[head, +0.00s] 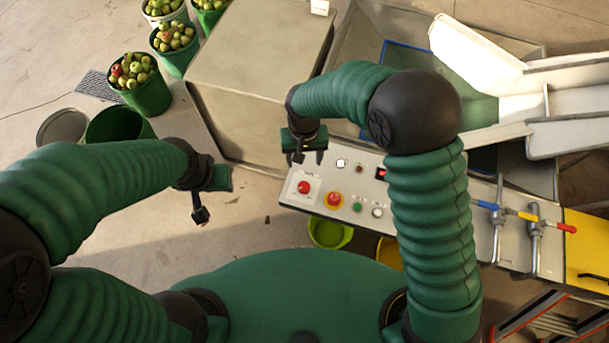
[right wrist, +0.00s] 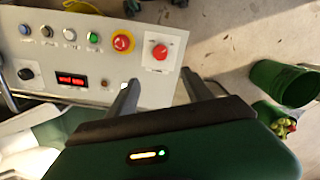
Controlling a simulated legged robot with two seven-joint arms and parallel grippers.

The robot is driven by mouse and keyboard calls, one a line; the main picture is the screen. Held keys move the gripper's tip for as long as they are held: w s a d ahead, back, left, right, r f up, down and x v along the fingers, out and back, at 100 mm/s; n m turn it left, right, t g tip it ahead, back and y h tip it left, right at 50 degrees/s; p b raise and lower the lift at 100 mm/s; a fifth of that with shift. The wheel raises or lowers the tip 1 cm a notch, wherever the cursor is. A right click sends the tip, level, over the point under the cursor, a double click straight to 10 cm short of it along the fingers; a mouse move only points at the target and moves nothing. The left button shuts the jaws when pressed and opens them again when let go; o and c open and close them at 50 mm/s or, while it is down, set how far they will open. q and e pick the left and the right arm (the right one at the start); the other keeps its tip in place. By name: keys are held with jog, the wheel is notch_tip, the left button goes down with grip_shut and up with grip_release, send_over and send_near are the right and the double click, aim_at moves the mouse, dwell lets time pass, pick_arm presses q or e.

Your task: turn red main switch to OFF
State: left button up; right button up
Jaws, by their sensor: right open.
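The red main switch (head: 304,187) is a round red knob on a white square plate at the left end of the control panel (head: 290,201). The right wrist view shows the knob (right wrist: 160,52) just beyond the fingertips and in line with the gap between them. My right gripper (head: 309,158) is open and empty, above the panel's far left edge and apart from the knob. Its two fingers also show in the right wrist view (right wrist: 160,77). My left gripper (head: 216,190) is at the left, away from the panel; its fingers are not clear.
Beside the switch is a red mushroom button (head: 334,199) on a yellow ring. A green button (head: 357,207) and a red display (head: 382,174) are further right. Valves with coloured handles (head: 535,216) stand at the right. Apple buckets (head: 146,92) stand at the far left.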

send_over(304, 186)
notch_tip(304, 186, down, 5)
notch_tip(304, 186, down, 10)
jog(key=shift+w+r+p, duration=0.1)
jog(key=shift+w+p, duration=0.05)
jog(key=shift+p, duration=0.8)
jog(key=shift+f, duration=0.35)
jog(key=shift+s+f, duration=0.15)
jog(key=shift+s, duration=0.05)
jog(key=shift+w+a+f, duration=0.1)
jog(key=shift+a, duration=0.05)
jog(key=shift+c, duration=1.5)
pick_arm(q)
jog(key=shift+s+a+r, duration=0.1)
jog(key=shift+s+r, duration=0.2)
jog(key=shift+r, duration=0.25)
jog(key=shift+s+a+r, duration=0.1)
jog(key=shift+s+r, duration=0.2)
jog(key=shift+r, duration=0.25)
pick_arm(e)
grip_shut()
